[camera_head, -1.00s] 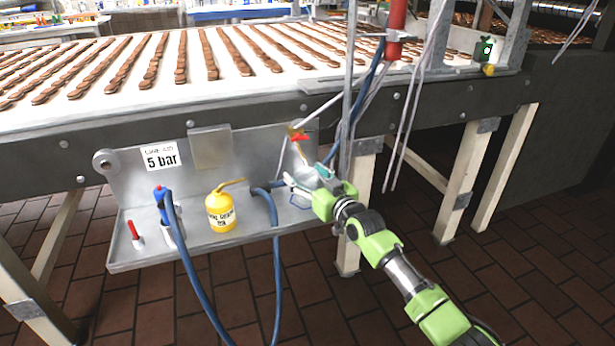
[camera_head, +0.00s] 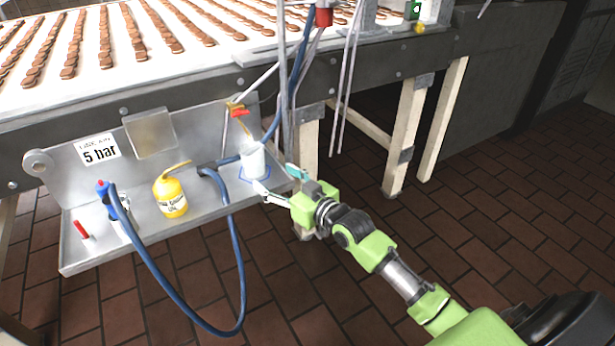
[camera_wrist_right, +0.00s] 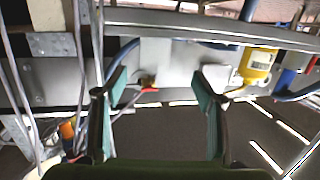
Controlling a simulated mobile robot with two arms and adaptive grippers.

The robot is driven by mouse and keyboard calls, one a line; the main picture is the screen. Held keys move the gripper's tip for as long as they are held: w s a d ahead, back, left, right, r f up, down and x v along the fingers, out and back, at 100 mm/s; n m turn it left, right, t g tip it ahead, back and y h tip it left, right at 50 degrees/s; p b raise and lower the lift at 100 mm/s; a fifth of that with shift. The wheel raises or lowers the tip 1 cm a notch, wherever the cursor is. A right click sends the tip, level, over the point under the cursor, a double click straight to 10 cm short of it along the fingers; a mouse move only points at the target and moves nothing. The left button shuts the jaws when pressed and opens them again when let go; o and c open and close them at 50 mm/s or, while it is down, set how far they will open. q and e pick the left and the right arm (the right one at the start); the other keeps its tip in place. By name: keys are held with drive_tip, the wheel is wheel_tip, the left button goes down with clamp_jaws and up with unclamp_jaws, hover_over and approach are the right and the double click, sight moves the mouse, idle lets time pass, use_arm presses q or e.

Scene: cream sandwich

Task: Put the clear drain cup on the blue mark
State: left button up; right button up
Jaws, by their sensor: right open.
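The clear drain cup (camera_head: 253,162) stands upright on the metal shelf in the head view, below the red-handled valve. Blue lines of the mark (camera_head: 243,180) show on the shelf around its base; the cup's own base covers part of the mark. My right gripper (camera_head: 277,179) is open and empty just to the right of the cup, its fingers pointing toward it with a small gap. In the right wrist view the two teal-padded fingers (camera_wrist_right: 160,90) are spread apart, and I cannot make out the cup between them. My left gripper is not in view.
The shelf (camera_head: 215,205) also holds a yellow oil can (camera_head: 171,193), a blue hose (camera_head: 160,274) with its nozzle, and a red marker (camera_head: 81,229). The valve (camera_head: 238,112) hangs above the cup. Hanging cables and a table leg stand behind my gripper.

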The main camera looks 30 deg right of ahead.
drive_tip(key=s+a+f+g, duration=0.35)
drive_tip(key=s+f, duration=0.35)
drive_tip(key=f, duration=0.5)
drive_tip(key=s+f+g+h, duration=0.1)
drive_tip(key=s+f+g, duration=0.2)
drive_tip(key=s, duration=0.7)
drive_tip(key=s+f+g+h, duration=0.1)
drive_tip(key=s+f+g, duration=0.2)
drive_tip(key=s+f, duration=0.5)
drive_tip(key=s+a+f+g+h, duration=0.1)
drive_tip(key=s+f+g, duration=0.2)
drive_tip(key=s+f, duration=0.3)
drive_tip(key=s, duration=0.5)
drive_tip(key=shift+s+f+m+g+h, duration=0.15)
drive_tip(key=shift+s+m+g+h, duration=0.15)
drive_tip(key=shift+s+g, duration=0.05)
